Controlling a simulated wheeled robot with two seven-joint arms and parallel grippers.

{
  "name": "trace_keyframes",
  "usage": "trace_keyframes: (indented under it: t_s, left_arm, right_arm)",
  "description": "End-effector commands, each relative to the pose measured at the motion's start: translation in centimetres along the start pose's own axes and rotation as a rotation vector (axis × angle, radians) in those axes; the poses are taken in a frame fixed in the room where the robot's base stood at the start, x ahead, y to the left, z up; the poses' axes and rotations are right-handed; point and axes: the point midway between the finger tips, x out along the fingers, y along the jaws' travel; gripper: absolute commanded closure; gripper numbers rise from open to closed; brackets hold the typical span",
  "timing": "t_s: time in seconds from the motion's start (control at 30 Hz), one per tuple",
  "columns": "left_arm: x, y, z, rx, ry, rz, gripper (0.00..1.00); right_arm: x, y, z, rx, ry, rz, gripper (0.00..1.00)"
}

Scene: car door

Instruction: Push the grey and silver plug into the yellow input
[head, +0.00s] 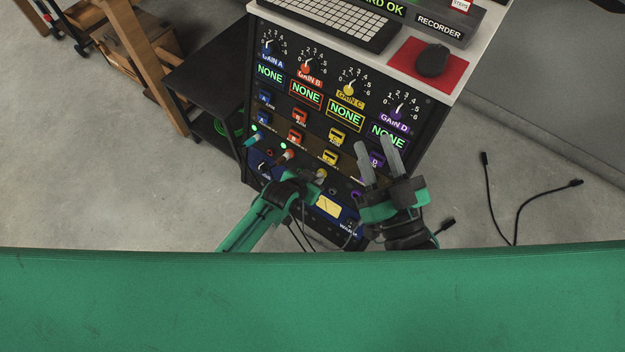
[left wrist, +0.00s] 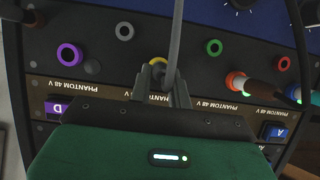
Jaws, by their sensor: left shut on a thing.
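The yellow input (left wrist: 157,61) is a yellow ring on the dark panel, just beyond the fingers in the left wrist view and partly covered by them. My left gripper (left wrist: 164,84) is shut on the grey and silver plug, whose body is mostly hidden between the fingers. Its grey cable (left wrist: 176,30) runs up across the view. The plug is at the yellow input, but I cannot tell how deep its tip sits. In the head view my left gripper (head: 314,180) is low on the rack front. My right gripper (head: 379,160) is open and empty, to the right.
The red input (left wrist: 235,80) and the blue input beside it hold plugs with cables. A purple input (left wrist: 69,55) and a green socket (left wrist: 213,47) are empty. Loose black cables (head: 516,215) lie on the floor at right. A keyboard (head: 346,20) and mouse (head: 433,60) sit on top.

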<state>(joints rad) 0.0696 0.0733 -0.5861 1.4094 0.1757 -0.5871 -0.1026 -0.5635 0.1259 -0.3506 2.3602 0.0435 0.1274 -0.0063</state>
Motion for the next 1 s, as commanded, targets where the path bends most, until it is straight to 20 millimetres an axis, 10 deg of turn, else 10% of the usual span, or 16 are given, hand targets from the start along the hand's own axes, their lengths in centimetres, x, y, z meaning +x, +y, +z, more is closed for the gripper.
trace_keyframes:
  t_s: [0.2,0.57,1.0]
  left_arm:
    - [0.1,0.0,0.0,0.000,0.000,0.000,0.56]
    - [-0.6,0.0,0.0,0.000,-0.001,0.000,0.56]
    - [-9.6,0.0,-0.1,0.001,-0.001,0.000,0.56]
  right_arm:
    - [0.0,0.0,0.0,0.000,0.000,0.000,0.64]
    - [0.1,0.0,-0.3,0.000,0.000,0.000,0.64]
    - [1.2,-0.4,-3.3,0.000,0.000,0.000,0.64]
